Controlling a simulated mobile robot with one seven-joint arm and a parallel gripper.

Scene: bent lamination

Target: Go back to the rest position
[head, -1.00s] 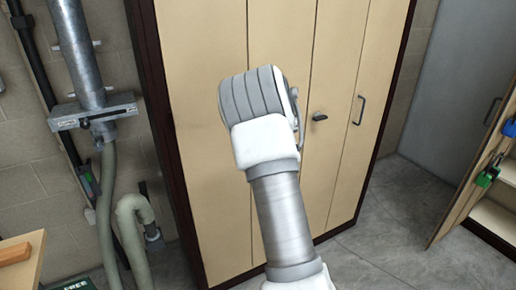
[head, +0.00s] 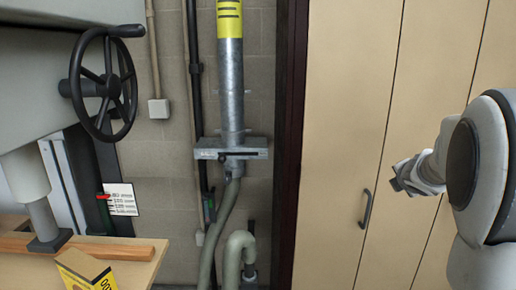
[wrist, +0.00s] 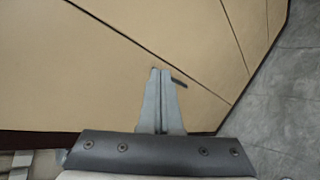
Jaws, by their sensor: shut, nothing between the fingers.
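My gripper (wrist: 160,100) is shut and empty in the wrist view, its two grey fingers together in front of the tan cabinet doors. In the head view my arm is at the right edge, and the gripper end (head: 405,178) points left, in front of the tall tan cabinet (head: 335,120). The fingers are small and partly hard to make out there. A dark door handle (head: 366,208) is to the left of the gripper, apart from it in the picture.
A grey machine with a black handwheel (head: 103,84) stands at the left, over a wooden bench (head: 120,272). A metal duct (head: 230,95) and hoses run down the block wall. Grey floor (wrist: 285,90) shows at the right in the wrist view.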

